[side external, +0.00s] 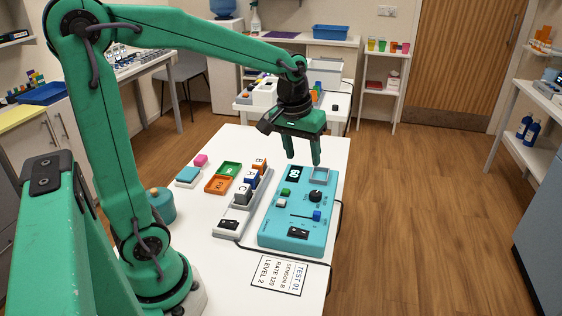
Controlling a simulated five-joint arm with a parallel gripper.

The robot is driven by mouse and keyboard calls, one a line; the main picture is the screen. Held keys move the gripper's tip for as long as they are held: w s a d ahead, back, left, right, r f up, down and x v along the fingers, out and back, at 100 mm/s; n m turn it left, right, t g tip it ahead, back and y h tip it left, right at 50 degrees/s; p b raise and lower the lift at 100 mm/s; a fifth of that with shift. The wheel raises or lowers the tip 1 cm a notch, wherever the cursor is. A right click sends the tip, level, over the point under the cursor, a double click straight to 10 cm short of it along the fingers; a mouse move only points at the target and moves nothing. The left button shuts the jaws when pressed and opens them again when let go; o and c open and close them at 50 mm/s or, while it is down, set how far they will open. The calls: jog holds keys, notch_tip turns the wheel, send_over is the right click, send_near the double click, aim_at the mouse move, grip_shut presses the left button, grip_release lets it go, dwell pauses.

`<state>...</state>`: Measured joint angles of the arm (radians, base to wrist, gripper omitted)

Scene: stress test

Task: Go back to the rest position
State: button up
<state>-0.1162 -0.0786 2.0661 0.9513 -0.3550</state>
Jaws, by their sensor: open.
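My gripper (303,156) hangs at the end of my green arm with its two fingers pointing down. It is open and nothing shows between the fingers. It is in the air above the far end of a blue control panel (268,228). The panel carries a black display, a black knob (316,196), a blue slider handle (317,215) and small green and white buttons. Whether the fingertips touch anything is hard to tell, but they appear apart from the panel.
A grey rack (229,226) with several lettered blocks stands left of the panel. A printed card (279,275) lies in front on the white table (228,277). A black cable runs along the right.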

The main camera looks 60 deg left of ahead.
jog(key=s+d+r+m+t, duration=0.1)
jog(key=s+d+m, duration=0.1)
jog(key=s, duration=0.5)
jog(key=s+d+r+m+t, duration=0.1)
jog(key=s+d+m+t, duration=0.1)
jog(key=s, duration=0.5)
jog(key=shift+r+m, duration=0.3)
jog(key=shift+m, duration=0.4)
